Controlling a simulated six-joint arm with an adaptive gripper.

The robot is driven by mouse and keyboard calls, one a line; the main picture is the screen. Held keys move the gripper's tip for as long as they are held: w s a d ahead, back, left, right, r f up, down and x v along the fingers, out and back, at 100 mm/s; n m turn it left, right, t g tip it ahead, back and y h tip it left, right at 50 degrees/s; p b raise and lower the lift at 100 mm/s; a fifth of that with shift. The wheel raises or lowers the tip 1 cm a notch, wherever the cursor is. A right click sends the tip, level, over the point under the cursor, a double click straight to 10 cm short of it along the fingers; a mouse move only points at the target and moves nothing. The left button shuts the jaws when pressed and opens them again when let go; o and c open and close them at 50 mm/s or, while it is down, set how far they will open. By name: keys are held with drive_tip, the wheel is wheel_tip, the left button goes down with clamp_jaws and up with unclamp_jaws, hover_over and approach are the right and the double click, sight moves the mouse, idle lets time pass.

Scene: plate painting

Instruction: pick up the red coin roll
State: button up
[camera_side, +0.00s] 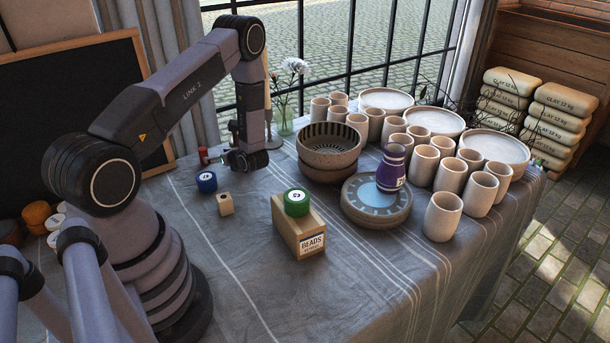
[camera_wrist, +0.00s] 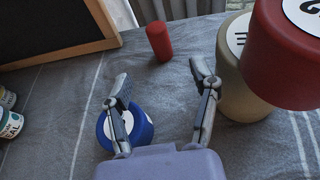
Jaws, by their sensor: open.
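The red coin roll, a small plain red cylinder (camera_wrist: 159,41), stands on the cloth beyond my fingertips in the wrist view, near the chalkboard. In the side view a small red cylinder (camera_side: 203,155) shows just left of my gripper (camera_side: 246,160). My gripper (camera_wrist: 162,88) is open, its two fingers apart with nothing gripped. The roll is ahead of the gap between the fingertips and apart from them.
A blue labelled roll (camera_wrist: 127,127) lies beneath the left finger. A large red labelled cylinder (camera_wrist: 285,55) and a cream one (camera_wrist: 238,75) crowd the right finger. A chalkboard (camera_wrist: 50,30) stands at upper left. A green roll (camera_side: 297,202) tops a beads block (camera_side: 300,228).

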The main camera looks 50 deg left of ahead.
sight(205, 152)
drive_tip(key=x, duration=0.5)
drive_tip(key=shift+s, duration=0.1)
drive_tip(key=shift+r+x, duration=0.2)
drive_tip(key=shift+x, duration=1.1)
drive_tip(key=shift+r+x, duration=0.15)
drive_tip(key=shift+x, duration=1.2)
drive_tip(key=shift+a, duration=0.15)
clamp_jaws()
